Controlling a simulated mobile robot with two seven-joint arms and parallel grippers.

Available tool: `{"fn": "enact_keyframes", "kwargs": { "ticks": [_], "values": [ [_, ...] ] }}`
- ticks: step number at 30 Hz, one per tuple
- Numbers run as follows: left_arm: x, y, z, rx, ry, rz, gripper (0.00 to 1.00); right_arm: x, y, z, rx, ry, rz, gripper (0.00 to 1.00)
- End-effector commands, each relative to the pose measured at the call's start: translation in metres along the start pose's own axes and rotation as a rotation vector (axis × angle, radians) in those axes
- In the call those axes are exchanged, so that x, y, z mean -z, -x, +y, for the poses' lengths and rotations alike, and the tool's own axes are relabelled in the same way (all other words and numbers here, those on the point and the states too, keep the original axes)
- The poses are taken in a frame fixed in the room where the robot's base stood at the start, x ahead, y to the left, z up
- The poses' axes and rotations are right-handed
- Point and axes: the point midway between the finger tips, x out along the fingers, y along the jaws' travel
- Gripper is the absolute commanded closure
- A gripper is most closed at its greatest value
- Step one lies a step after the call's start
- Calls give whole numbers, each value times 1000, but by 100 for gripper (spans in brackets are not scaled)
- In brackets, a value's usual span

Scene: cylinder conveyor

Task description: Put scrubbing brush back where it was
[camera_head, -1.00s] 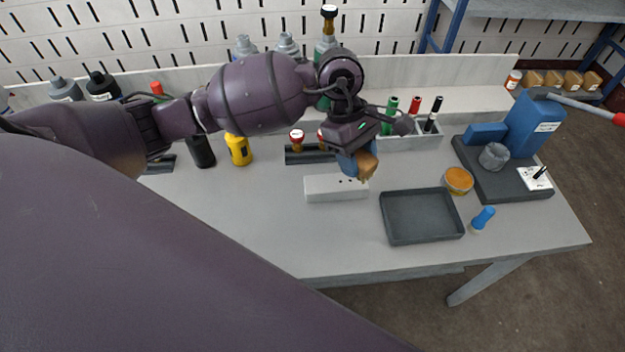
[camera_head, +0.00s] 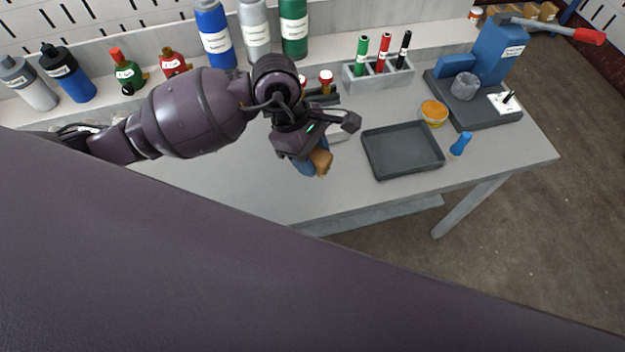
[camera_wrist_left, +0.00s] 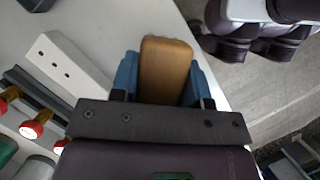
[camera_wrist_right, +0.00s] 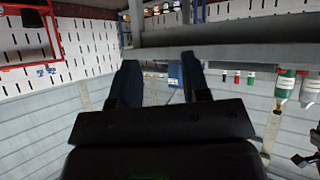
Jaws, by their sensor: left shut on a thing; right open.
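The scrubbing brush (camera_head: 321,161), with a tan wooden body, is held in my left gripper (camera_head: 311,165). The gripper's blue fingers are shut on the brush's sides, over the front part of the grey workbench. The left wrist view shows the wooden body (camera_wrist_left: 165,68) between the fingers; the bristles are hidden. A white block with several small holes (camera_wrist_left: 68,60) lies on the bench beside the held brush, apart from it. In the head view my gripper mostly hides that block. My right gripper (camera_wrist_right: 162,80) is open and empty, below a bench edge in the right wrist view.
A dark empty tray (camera_head: 403,150) lies right of the brush. Beyond it are an orange-lidded tub (camera_head: 434,112), a small blue-handled item (camera_head: 460,144) and a blue press (camera_head: 498,52). Bottles (camera_head: 216,35) and a marker holder (camera_head: 378,75) line the back. The bench's left front is clear.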

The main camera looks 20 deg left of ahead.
Motion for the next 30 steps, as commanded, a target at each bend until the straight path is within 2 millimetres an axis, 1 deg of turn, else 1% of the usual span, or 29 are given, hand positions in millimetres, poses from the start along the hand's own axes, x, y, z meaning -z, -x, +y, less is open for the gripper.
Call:
{"fn": "enact_keyframes", "kwargs": {
  "ticks": [1, 3, 7, 9, 16, 21, 24, 30],
  "values": [
    [5, -13, -1, 6, 5, -2, 80, -4, -1, 0, 0, 0, -7, 57],
    [11, -26, -1, 6, 5, -1, 80, -7, -2, -1, 1, 0, -11, 57],
    [18, -45, -1, 4, 3, -1, 80, -10, -3, -1, 1, -1, -15, 57],
    [21, -50, 0, 2, 1, 0, 80, -10, -3, -2, 2, -2, -15, 57],
    [25, -61, 0, 1, 1, -1, 80, -7, -5, -4, 2, -8, -9, 57],
    [34, -83, -1, 4, 3, -1, 80, -7, -8, -5, 4, -8, -7, 57],
    [39, -93, 0, 3, 2, 0, 80, -5, -10, -6, 5, -8, -4, 57],
    [39, -94, 0, -1, -1, 0, 80, -2, -10, -5, 6, -4, 0, 57]
  ]
}}
